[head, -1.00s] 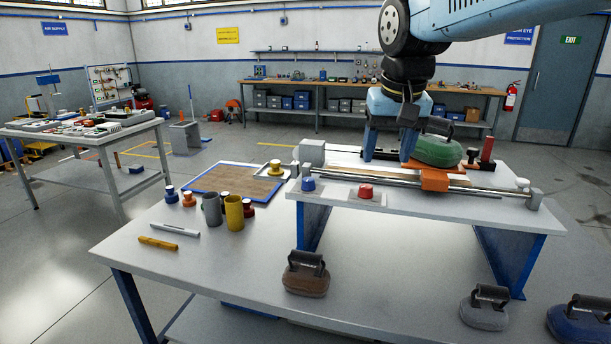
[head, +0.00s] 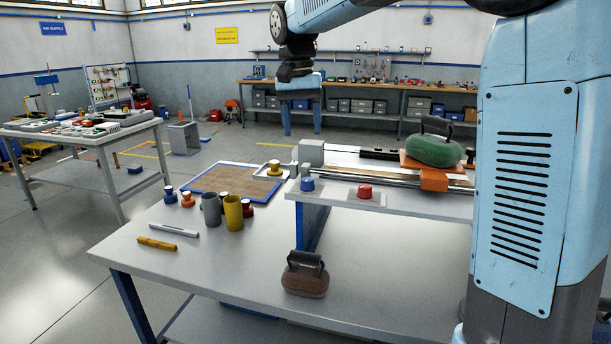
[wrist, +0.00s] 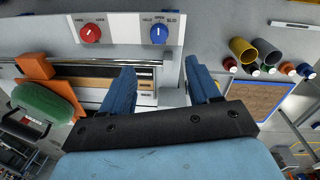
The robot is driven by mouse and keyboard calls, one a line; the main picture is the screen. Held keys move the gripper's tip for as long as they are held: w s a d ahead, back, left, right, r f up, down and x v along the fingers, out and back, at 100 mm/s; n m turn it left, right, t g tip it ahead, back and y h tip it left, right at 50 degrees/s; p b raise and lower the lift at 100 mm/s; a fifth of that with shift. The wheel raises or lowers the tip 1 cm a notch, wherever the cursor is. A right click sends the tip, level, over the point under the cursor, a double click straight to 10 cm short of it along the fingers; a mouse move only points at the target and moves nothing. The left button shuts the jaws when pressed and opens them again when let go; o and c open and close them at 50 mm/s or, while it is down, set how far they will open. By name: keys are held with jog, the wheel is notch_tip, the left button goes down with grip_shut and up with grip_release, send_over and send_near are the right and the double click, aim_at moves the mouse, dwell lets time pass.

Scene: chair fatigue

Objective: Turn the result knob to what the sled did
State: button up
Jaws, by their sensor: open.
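The blue knob (head: 308,184) is on the front left of the raised bench. In the wrist view, the blue knob (wrist: 159,34) sits on a white plate with words that seem to read HELD on its left and SLID on its right. Its white pointer line stands about upright between them. The orange sled (head: 434,180) is on the rails with a green handled weight (head: 436,150) on top, right of the knobs. My gripper (head: 302,132) is open and empty, pointing down above the left end of the rig. It also shows in the wrist view (wrist: 160,75), apart from the blue knob.
A red knob (head: 365,191) is beside the blue one. A grey block (head: 311,152) stands at the rail's left end. Grey (head: 211,208) and yellow (head: 233,213) cups and a blue-edged board (head: 205,168) are to the left. A brown weight (head: 305,274) sits in front.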

aim_at(307, 178)
jog(key=f, duration=0.8)
jog(key=d+f, duration=0.1)
jog(key=f, duration=0.4)
jog(key=shift+s, duration=0.1)
jog(key=shift+c, duration=0.2)
